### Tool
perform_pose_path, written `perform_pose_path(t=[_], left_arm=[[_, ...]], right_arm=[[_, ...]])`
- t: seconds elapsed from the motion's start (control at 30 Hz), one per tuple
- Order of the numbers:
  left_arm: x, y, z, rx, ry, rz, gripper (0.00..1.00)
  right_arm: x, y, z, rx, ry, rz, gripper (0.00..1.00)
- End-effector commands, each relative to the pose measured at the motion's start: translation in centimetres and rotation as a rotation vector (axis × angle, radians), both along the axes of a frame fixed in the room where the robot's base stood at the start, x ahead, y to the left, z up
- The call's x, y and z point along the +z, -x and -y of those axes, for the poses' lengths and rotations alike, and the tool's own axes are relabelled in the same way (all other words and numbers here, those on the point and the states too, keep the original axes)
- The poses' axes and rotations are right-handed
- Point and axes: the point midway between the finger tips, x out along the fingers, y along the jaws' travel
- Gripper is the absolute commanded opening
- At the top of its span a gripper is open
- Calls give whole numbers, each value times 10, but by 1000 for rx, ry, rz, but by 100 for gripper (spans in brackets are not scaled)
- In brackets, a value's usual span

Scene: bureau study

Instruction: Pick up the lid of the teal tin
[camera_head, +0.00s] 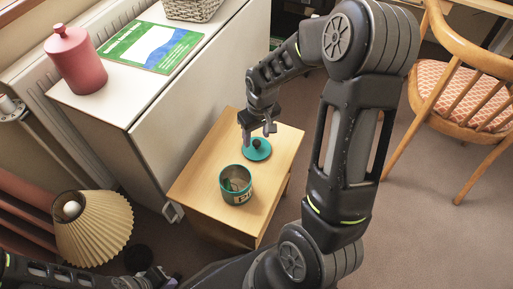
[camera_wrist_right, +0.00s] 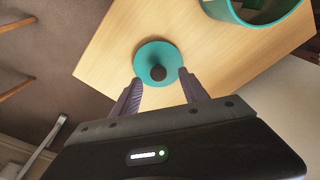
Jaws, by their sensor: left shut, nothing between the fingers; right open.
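The teal lid (camera_head: 257,150) with a dark round knob lies flat on the small wooden table (camera_head: 207,187), behind the tin. The open teal tin (camera_head: 237,186) stands near the middle of the table with some contents inside. My right gripper (camera_head: 258,137) is open, just above the lid's far side. In the right wrist view the lid (camera_wrist_right: 157,63) lies just ahead of the open fingers (camera_wrist_right: 161,87), its knob between their lines and slightly beyond the tips. The tin's rim (camera_wrist_right: 262,14) shows at the top right. My left gripper (camera_head: 153,279) is low at the bottom edge, away from the table.
A white cabinet (camera_head: 178,92) holds a pink canister (camera_head: 75,60), a green and blue booklet (camera_head: 150,46) and a basket (camera_head: 192,8). A lampshade (camera_head: 95,226) lies on the left. A wooden chair (camera_head: 465,80) stands at the right. The table's left part is bare.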

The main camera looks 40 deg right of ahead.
Motion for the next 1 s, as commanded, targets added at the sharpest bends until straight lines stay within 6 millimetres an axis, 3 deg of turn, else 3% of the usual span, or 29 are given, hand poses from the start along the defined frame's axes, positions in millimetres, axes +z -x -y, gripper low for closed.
perform_pose_path(t=[0.1,0.27,0.87,1.0], left_arm=[[-11,0,0,1,0,0,0],[-14,-1,-1,4,-2,1,0],[-13,-2,-1,4,-2,2,0],[-13,-1,-1,4,-2,2,0]], right_arm=[[-23,-1,3,0,0,-3,52],[-38,-3,3,0,0,-1,52],[-38,-4,3,0,0,0,52],[-38,-4,3,0,0,0,43]])
